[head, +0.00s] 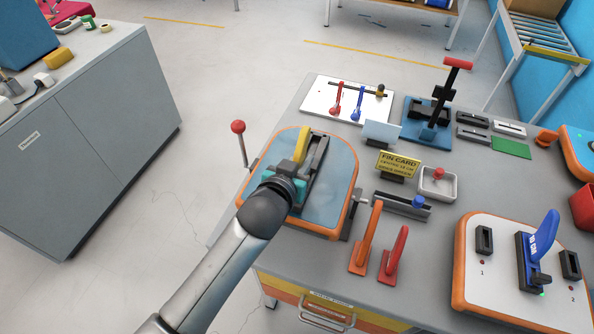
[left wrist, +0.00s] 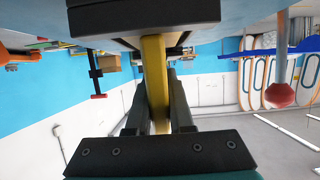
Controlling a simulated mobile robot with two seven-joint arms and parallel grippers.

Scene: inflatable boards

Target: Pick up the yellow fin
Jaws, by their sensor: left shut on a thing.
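The yellow fin (head: 301,146) stands at the dark fin box on the blue, orange-edged board (head: 341,170). My left gripper (head: 303,168) is shut on the yellow fin, coming in from the front. In the left wrist view, the yellow fin (left wrist: 155,75) runs between the two dark fingers of my left gripper (left wrist: 159,108). Its far end meets a dark block (left wrist: 140,22); I cannot tell whether it is seated in it or free. My right gripper is not in view.
A lever with a red ball (head: 238,127) stands left of the board. A yellow fin card (head: 398,163), an orange fin (head: 369,235) and a red fin (head: 395,253) stand to the right. Another board (head: 480,290) holds a blue fin (head: 545,235). Clear floor lies left.

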